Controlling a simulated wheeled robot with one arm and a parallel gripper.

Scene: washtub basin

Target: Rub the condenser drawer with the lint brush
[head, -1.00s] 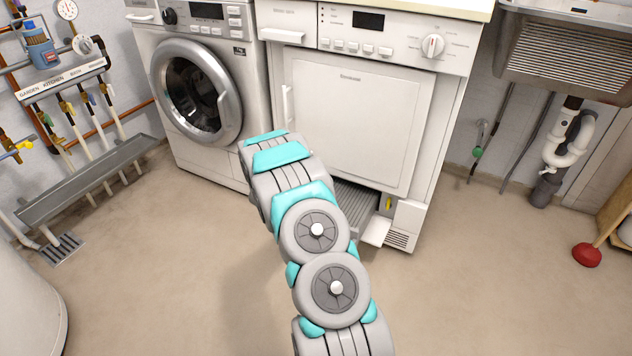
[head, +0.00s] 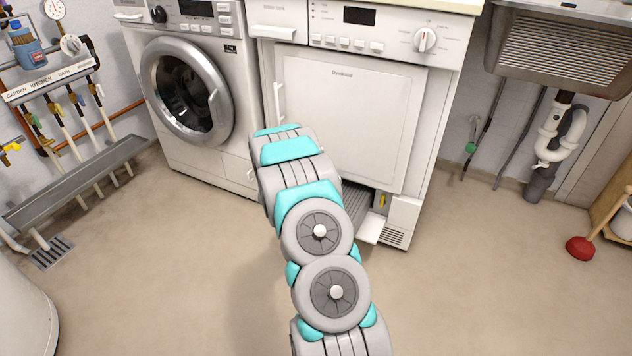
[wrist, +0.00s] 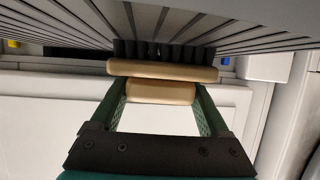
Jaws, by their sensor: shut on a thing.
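The condenser drawer shows in the head view as a grey ribbed block (head: 359,205) in the open bay at the foot of the white dryer (head: 350,120); my arm hides part of it. In the wrist view its grey slats (wrist: 60,25) fill the top. The lint brush (wrist: 165,71) has a pale wooden body and dark bristles. My gripper (wrist: 161,93) is shut on its wooden grip, a green finger at each side. The bristles point to the slats and seem to meet them; I cannot tell if they touch. The head view does not show the gripper or brush.
A small white flap (head: 371,229) stands open beside the bay. A washing machine (head: 190,95) stands left of the dryer. A red plunger (head: 580,248) is on the floor at right, below the sink (head: 560,45). The floor between is clear.

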